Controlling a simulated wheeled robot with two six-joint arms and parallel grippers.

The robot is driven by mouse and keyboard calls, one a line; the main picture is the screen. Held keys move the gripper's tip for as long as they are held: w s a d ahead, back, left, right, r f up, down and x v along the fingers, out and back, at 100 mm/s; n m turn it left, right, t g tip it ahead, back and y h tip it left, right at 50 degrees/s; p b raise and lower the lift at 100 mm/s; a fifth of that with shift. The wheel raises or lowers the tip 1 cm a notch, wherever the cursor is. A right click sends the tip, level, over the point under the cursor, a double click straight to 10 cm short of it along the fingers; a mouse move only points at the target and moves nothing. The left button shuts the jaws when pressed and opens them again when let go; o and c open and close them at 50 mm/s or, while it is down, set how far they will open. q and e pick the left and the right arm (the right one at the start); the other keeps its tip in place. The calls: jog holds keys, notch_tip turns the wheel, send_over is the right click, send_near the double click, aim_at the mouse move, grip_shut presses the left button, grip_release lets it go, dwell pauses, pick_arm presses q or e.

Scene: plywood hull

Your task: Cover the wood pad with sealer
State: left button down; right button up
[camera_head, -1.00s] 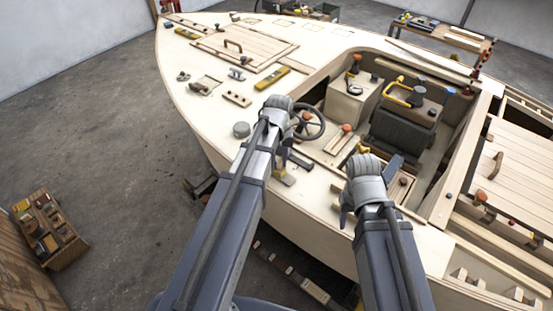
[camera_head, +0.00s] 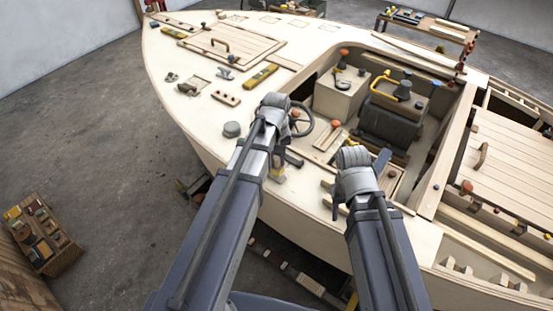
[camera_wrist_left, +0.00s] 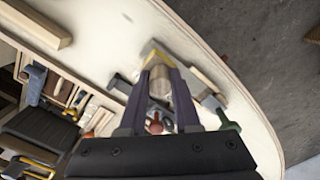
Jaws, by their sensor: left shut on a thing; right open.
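My left gripper (camera_head: 279,160) is over the boat's near side deck, beside the steering wheel. I cannot tell whether the tip touches the deck. A pale wooden piece (camera_wrist_left: 209,82) lies close beside the tool in the left wrist view; I cannot tell if it is the wood pad. My right gripper (camera_head: 358,184) is open over the deck near the cockpit edge, partly hidden by its wrist.
The steering wheel (camera_head: 300,119) and cockpit seat (camera_head: 388,128) are close to my arms. A grey round can (camera_head: 232,129) stands on the deck left of my left gripper. A pale block (camera_wrist_left: 38,24) lies on the deck. The foredeck holds a hatch (camera_head: 232,45) and loose tools.

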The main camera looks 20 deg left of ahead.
pick_arm(q)
jog(key=shift+r+p, duration=1.55)
jog(key=shift+r, duration=0.4)
notch_tip(320, 180, up, 3)
jog(key=p, duration=0.3)
jog(key=shift+r, duration=0.1)
jog(key=shift+a, duration=0.1)
